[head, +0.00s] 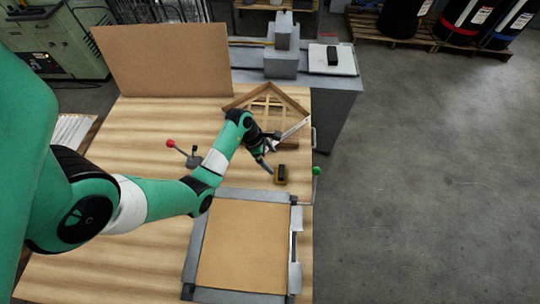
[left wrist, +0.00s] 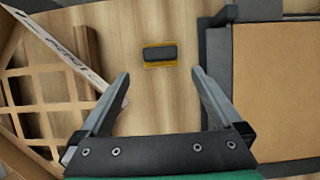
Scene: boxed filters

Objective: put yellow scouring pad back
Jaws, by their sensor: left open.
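The yellow scouring pad (head: 280,180) lies on the wooden table between the divided wooden tray and the framed brown board. A dark block covers much of its top, leaving yellow edges. In the left wrist view the pad (left wrist: 146,64) lies flat just beyond the fingertips, between their lines. My left gripper (head: 271,154) is open and empty, just above and beside the pad. It also shows open in the left wrist view (left wrist: 161,73). The wooden tray (head: 236,103) has slatted compartments. My right gripper is not in view.
The framed brown board (head: 243,245) fills the table's front right. A green-knobbed lever (head: 316,172) stands at the right edge, a red-knobbed lever (head: 171,144) left of my gripper. A pale strip (left wrist: 62,45) lies across the tray. A tall brown panel (head: 175,60) stands behind.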

